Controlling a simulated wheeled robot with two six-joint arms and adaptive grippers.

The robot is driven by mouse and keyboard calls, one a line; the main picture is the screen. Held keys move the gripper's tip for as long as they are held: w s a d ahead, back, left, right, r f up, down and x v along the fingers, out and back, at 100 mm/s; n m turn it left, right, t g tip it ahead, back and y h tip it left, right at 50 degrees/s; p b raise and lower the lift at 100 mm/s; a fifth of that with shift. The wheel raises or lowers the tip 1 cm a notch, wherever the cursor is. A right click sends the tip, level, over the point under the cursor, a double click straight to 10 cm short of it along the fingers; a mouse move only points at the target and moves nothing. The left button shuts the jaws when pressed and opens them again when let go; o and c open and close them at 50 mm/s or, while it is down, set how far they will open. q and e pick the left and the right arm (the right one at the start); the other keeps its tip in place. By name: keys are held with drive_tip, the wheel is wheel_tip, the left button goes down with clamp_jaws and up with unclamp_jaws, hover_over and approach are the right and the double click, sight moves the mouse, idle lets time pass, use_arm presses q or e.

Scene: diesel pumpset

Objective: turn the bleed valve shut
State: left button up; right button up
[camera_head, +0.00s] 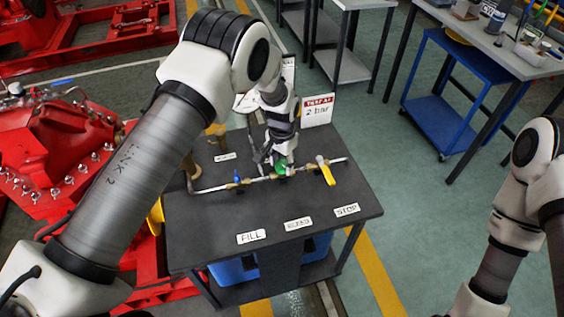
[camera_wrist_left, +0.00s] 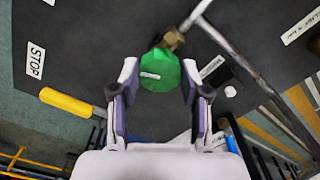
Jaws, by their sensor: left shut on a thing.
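The green knob of the bleed valve (camera_head: 282,169) sits in the middle of a thin pipe on a dark bench top. My left gripper (camera_head: 275,162) reaches down onto it from behind and hides part of it. In the left wrist view the faceted green knob (camera_wrist_left: 161,70) lies between the fingers of the left gripper (camera_wrist_left: 160,88), which is shut on it. A short white mark shows on the knob's face, roughly level in that view. A brass fitting (camera_wrist_left: 172,40) joins the knob to the pipe. My right gripper is outside the frames.
On the same pipe, a blue handle (camera_head: 237,177) stands to the left and a yellow lever (camera_head: 326,171) to the right. Labels FILL (camera_head: 251,237) and STOP (camera_head: 347,210) lie at the bench front. A placard (camera_head: 317,110) stands behind. Red machinery (camera_head: 50,150) is at left.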

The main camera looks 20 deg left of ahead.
sight(282, 165)
use_arm(q)
drive_tip(key=shift+s+f+m, duration=0.1)
drive_tip(key=shift+m, duration=1.05)
drive_tip(key=shift+s+f+m, duration=0.1)
drive_tip(key=shift+m, duration=1.05)
drive_tip(key=o, duration=1.1)
drive_tip(key=shift+w, duration=0.1)
drive_tip(key=shift+o, duration=0.2)
drive_tip(key=shift+w, duration=0.15)
wheel_tip(282, 165, up, 12)
